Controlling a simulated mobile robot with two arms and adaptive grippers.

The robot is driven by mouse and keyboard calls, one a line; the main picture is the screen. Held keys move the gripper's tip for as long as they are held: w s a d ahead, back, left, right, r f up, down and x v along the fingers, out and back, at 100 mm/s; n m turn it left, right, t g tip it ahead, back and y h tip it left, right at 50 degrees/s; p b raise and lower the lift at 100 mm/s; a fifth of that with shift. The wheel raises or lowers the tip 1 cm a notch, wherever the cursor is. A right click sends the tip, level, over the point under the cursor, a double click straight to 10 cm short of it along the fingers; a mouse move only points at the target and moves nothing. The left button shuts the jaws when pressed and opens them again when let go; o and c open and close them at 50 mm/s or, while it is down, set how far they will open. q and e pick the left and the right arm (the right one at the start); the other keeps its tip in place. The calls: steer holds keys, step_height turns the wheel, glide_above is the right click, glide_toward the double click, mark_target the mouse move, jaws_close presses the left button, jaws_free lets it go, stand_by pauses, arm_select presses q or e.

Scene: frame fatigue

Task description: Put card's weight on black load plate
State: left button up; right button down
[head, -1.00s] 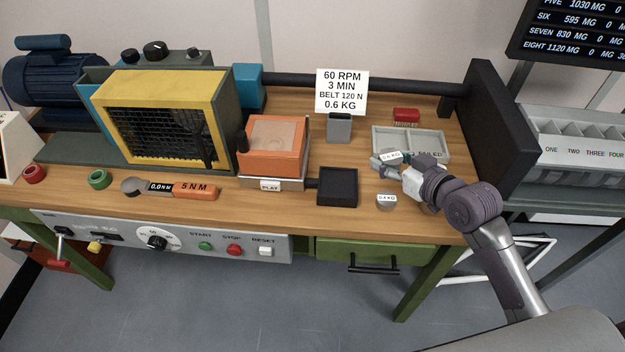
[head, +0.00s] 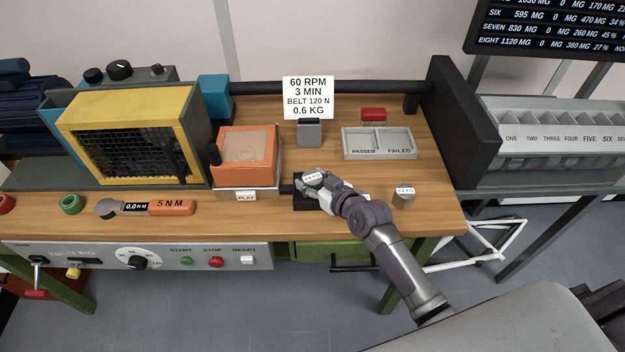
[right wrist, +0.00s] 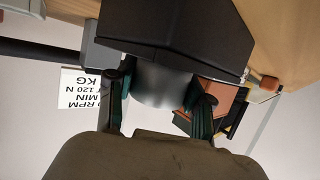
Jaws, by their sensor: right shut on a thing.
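The card (head: 308,98) stands at the back of the bench and reads 0.6 KG. The black load plate (head: 301,203) is a square black plate at the bench front, partly hidden by my right gripper (head: 322,187). That gripper is shut on a grey weight (head: 313,178) with a white label, which is too small to read surely. The weight is over the load plate; I cannot tell whether it touches. In the right wrist view the grey weight (right wrist: 160,85) is between the fingers, against the dark plate (right wrist: 180,35). My left gripper is not in view.
Another labelled weight (head: 404,196) stands to the right. A grey tray (head: 379,155) marked PASSED and FAILED lies behind. The orange block (head: 248,150) and yellow-framed guard (head: 130,135) are to the left. Clear bench lies between the tray and the right-hand weight.

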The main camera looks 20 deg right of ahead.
stand_by(0.3)
steer(key=shift+f, duration=0.2)
steer(key=c, duration=0.7)
jaws_free()
steer(key=shift+r, duration=0.2)
steer(key=shift+s+d, duration=0.15)
steer(key=shift+s, duration=0.2)
steer(key=b+v, duration=0.1)
steer(key=v, duration=1)
steer(key=shift+s+r, duration=0.1)
